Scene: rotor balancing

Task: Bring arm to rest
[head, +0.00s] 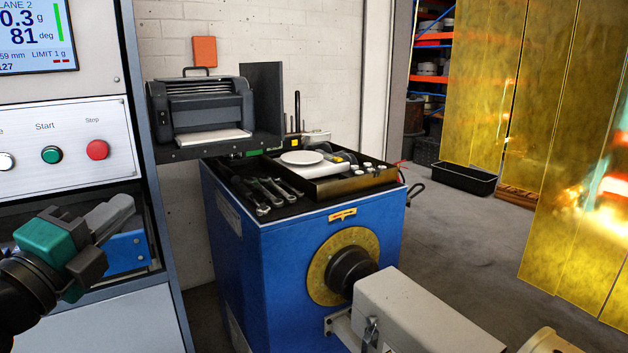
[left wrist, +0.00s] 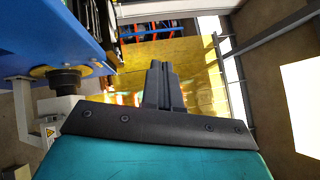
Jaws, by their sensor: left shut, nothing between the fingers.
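My left gripper (head: 108,220) is at the lower left of the head view, in front of the grey control cabinet and below its button panel. Its grey fingers are closed together with nothing between them, and it touches nothing that I can make out. In the left wrist view the shut fingers (left wrist: 161,85) point away from the teal gripper body, with the yellow curtain far beyond. My right gripper shows in neither view.
The control cabinet has a button panel (head: 70,150) and a screen (head: 35,38). A blue machine (head: 270,260) with a yellow disc (head: 322,262) stands in the middle, bearing a tool tray (head: 345,186) and wrenches. A printer (head: 208,105) sits behind.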

